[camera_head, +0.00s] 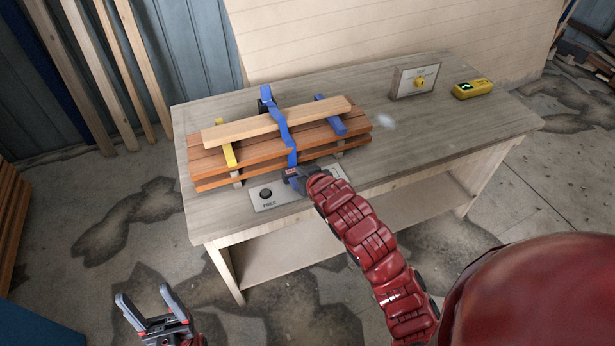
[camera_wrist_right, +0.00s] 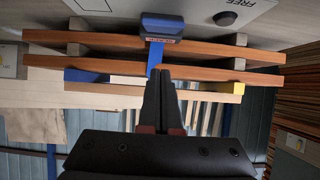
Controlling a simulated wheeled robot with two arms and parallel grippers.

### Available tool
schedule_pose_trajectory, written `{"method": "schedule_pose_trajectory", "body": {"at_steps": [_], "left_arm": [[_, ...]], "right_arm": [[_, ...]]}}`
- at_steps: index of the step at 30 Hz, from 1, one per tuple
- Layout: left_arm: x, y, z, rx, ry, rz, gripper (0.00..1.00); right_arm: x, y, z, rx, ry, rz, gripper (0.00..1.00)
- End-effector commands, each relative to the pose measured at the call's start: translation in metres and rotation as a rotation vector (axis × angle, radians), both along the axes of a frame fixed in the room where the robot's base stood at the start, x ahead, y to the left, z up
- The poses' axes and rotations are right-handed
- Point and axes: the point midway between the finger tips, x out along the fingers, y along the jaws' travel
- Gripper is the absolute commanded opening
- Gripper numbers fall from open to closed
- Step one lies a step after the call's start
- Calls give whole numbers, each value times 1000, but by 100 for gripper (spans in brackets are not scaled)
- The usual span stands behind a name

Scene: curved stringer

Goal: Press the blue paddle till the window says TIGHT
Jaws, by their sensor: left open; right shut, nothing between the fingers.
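The blue paddle (camera_wrist_right: 163,26) stands at the front of the board stack (camera_wrist_right: 215,50), on the blue strap (camera_head: 280,125) that wraps it. A small reddish label or window (camera_wrist_right: 162,40) lies along the paddle's edge; its text is too small to read. My right gripper (camera_wrist_right: 160,72) is shut and empty, its fingertips close to the paddle in the right wrist view; I cannot tell if they touch. In the head view my right gripper (camera_head: 300,180) partly hides the paddle. My left gripper (camera_head: 148,300) is open and empty, low in front of the bench.
The stack lies on a wooden workbench (camera_head: 400,155). A pale plate (camera_head: 268,203) with a black knob (camera_head: 265,194) sits at the bench's front edge. A framed sign (camera_head: 414,81) and a yellow device (camera_head: 472,89) stand at the back right.

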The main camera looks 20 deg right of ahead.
Motion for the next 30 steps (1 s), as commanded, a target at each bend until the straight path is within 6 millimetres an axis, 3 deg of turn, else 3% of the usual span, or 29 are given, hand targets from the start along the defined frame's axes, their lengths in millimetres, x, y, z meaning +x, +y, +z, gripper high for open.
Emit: {"method": "schedule_pose_trajectory", "body": {"at_steps": [2,9,22,26,30], "left_arm": [[0,0,5,0,0,0,66],[0,0,13,0,0,0,66],[0,0,13,0,0,0,66],[0,0,1,0,0,0,66],[0,0,-30,0,0,0,66]], "right_arm": [[5,1,-6,-2,5,1,0],[-5,0,-36,-1,3,0,0],[-6,0,-42,-1,-2,0,0],[-7,0,-50,2,-31,1,0],[-11,-1,-64,7,-128,-2,0]]}}
